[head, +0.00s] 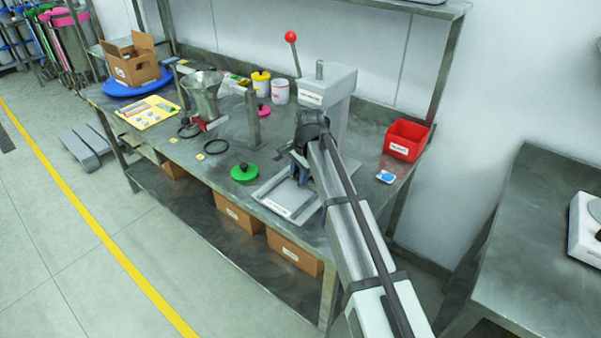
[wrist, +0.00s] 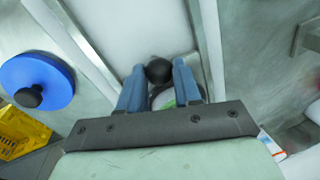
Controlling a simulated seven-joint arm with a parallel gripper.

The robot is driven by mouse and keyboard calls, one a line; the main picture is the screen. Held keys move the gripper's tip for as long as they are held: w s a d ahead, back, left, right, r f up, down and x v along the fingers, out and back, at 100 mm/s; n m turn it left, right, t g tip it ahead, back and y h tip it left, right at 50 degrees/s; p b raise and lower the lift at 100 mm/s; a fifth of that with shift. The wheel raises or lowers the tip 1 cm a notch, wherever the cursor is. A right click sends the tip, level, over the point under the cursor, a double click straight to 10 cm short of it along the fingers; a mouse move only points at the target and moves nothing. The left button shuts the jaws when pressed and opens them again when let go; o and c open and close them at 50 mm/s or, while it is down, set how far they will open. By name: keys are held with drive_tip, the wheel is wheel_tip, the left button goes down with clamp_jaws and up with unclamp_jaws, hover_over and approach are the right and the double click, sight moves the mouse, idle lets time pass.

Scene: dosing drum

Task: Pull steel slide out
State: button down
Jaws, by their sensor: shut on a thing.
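The steel slide appears to be the flat pale plate (wrist: 135,30) between two straight rails in the wrist view. My gripper (wrist: 160,80) has its two blue fingers shut on a round black knob (wrist: 159,71) near the plate's end. How the knob joins the plate is hidden by the fingers. In the head view my gripper (head: 300,173) is low in front of the grey dosing machine (head: 335,92), over a flat framed steel base (head: 285,211) with a label at its front. My arm hides part of the machine and base.
A green lid with a black knob (head: 244,173) lies left of the base. A red bin (head: 406,139) and a small blue-and-white item (head: 385,177) are to the right. A steel post (head: 253,120) and hopper (head: 205,95) stand further left. The wrist view shows a blue disc (wrist: 35,75) and yellow crate (wrist: 20,135).

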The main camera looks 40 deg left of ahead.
drive_tip(key=s, duration=1.3)
drive_tip(key=shift+s, duration=0.35)
drive_tip(key=c, duration=1)
unclamp_jaws()
drive_tip(key=shift+s, duration=0.1)
drive_tip(key=shift+c, duration=0.2)
drive_tip(key=shift+o, duration=1.3)
wheel_tip(320, 180, up, 14)
drive_tip(key=d, duration=0.2)
drive_tip(key=shift+s+d+f, duration=0.15)
drive_tip(key=shift+d+f, duration=0.05)
drive_tip(key=shift+d, duration=0.1)
